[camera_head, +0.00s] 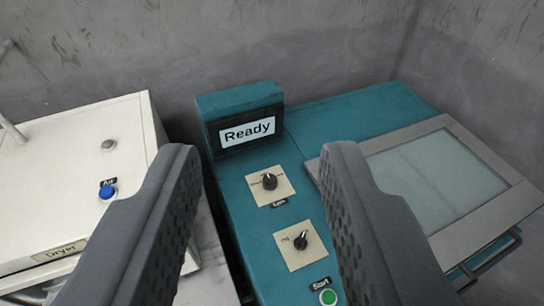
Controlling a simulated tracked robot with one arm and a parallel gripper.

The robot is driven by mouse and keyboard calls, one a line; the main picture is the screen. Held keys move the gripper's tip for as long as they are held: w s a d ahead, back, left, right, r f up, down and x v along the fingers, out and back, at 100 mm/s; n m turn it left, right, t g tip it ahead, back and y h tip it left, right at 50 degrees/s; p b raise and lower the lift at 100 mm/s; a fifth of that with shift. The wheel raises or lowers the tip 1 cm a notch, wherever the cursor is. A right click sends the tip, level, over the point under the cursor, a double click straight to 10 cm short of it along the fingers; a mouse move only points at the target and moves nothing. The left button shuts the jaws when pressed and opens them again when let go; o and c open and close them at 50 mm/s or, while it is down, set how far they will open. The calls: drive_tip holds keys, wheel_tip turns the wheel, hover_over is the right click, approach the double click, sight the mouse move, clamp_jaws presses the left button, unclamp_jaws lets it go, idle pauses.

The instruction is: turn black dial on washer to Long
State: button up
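The teal washer (340,122) stands ahead of me. Two black dials sit on its control panel, each on a cream plate. The upper black dial (269,181) has a label below it that is too small to read surely. The lower black dial (300,241) has small markings on its plate, also hard to read. A display (247,133) at the back of the panel reads "Ready". My gripper (260,160) is open and empty, its two dark fingers apart. Both dials show between the fingers, and neither finger appears to touch them.
A green button (327,297) labelled "Start" is below the dials. The washer's framed glass lid (440,180) is at the right. A white dryer (75,190) with a blue "Air" button (107,192) stands at the left. A grey wall (300,45) closes the back.

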drive_tip(key=shift+w+d, duration=0.2)
drive_tip(key=shift+w, duration=0.2)
drive_tip(key=o, duration=0.4)
drive_tip(key=shift+r, duration=0.1)
drive_tip(key=n+g+y+p, duration=0.2)
drive_tip(key=n+g+p, duration=0.5)
drive_tip(key=g, duration=0.4)
hover_over(270, 180)
drive_tip(key=s+d, duration=0.2)
drive_tip(key=s, duration=0.3)
wheel_tip(270, 180, down, 33)
drive_tip(key=x, duration=1.3)
drive_tip(key=shift+s+d, duration=0.1)
drive_tip(key=shift+d, duration=0.15)
